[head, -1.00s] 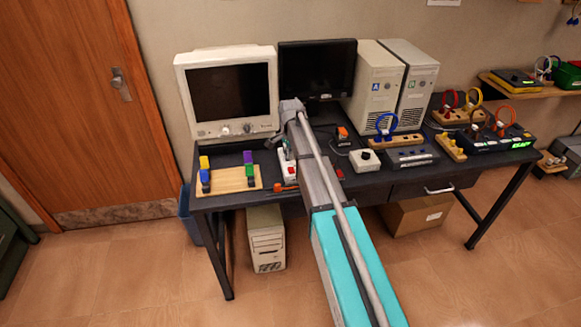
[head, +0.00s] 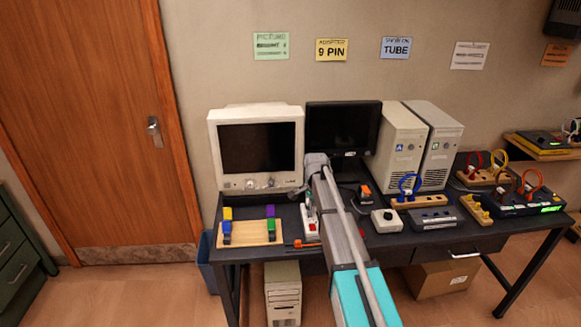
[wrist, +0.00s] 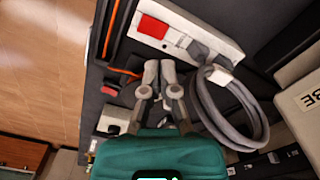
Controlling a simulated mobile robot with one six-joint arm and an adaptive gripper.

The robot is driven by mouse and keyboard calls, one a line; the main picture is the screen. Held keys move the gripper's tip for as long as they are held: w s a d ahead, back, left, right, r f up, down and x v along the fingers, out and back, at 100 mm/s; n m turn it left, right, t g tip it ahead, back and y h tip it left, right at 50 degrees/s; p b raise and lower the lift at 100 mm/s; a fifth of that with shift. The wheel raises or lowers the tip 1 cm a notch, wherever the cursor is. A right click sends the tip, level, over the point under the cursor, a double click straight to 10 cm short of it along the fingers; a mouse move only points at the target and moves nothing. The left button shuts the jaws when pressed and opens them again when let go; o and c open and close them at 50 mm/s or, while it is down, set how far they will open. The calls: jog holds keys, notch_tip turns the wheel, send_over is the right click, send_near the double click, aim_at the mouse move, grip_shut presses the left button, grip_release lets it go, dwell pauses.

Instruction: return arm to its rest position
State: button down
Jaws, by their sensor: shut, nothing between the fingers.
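My gripper (wrist: 160,70) shows in the wrist view with its two grey fingers close together and nothing held. It is over the dark desk (wrist: 88,95), beside a white power strip (wrist: 190,38) with a red switch and a coiled grey cable (wrist: 236,115). I cannot tell the gap between fingertips and desk. In the head view my arm reaches over the desk's front edge, and its far joint is in front of the gap between two monitors. My gripper cannot be made out there. The power strip (head: 309,214) is left of the arm.
A beige CRT monitor (head: 257,150) and a black flat monitor (head: 343,130) stand behind. A wooden board with coloured blocks (head: 250,232) lies left. A white knob box (head: 386,221), a grey box (head: 433,220) and ring stands are right. Open floor lies left of the desk.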

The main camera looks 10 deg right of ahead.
jog(key=s+n, duration=1.2)
jog(key=s, duration=1.7)
jog(key=shift+a, duration=0.15)
